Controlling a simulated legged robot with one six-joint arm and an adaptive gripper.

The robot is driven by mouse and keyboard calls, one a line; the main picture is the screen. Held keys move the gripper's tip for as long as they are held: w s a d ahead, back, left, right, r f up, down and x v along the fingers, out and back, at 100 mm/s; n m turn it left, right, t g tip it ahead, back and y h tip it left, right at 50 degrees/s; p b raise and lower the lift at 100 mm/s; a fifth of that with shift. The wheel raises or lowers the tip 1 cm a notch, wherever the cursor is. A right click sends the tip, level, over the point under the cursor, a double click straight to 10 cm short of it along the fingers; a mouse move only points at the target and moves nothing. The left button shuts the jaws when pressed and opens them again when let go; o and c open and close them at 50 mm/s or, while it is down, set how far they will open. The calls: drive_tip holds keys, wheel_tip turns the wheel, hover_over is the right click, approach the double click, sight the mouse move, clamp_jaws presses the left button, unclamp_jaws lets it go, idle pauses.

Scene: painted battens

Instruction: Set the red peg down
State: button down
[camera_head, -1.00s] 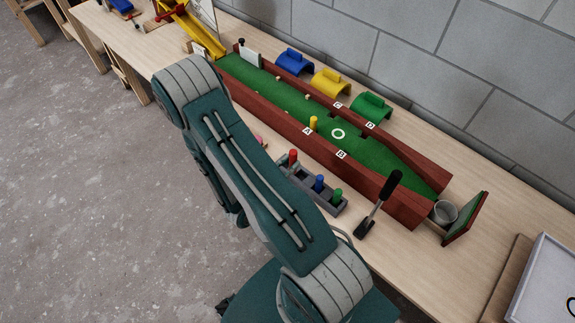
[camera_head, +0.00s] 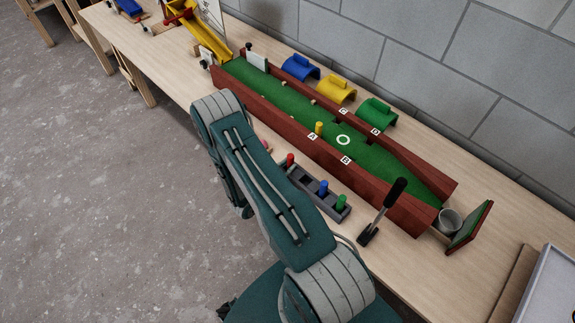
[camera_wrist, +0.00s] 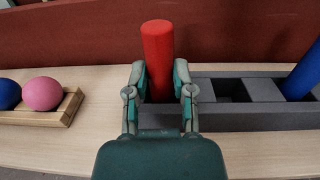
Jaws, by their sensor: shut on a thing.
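The red peg (camera_wrist: 158,60) stands upright between my gripper's fingers. My gripper (camera_wrist: 160,88) is shut on it in the wrist view. The peg is at the left end of the grey rack (camera_wrist: 240,112); its lower end is hidden, so I cannot tell if it is seated in a slot. The head view also shows the peg's top (camera_head: 290,159) past my arm, with the gripper hidden. A blue peg (camera_head: 323,188) and a green peg (camera_head: 341,202) stand in the rack, and an empty square slot (camera_wrist: 231,91) lies between the red and blue pegs.
A pink ball (camera_wrist: 43,93) and a dark blue ball (camera_wrist: 8,94) sit on a wooden holder left of the rack. The red-brown wall of the green lane (camera_head: 408,211) runs close behind. A black-handled putter (camera_head: 383,212) stands to the right.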

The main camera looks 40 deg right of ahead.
drive_tip(key=shift+c, duration=2.4)
unclamp_jaws()
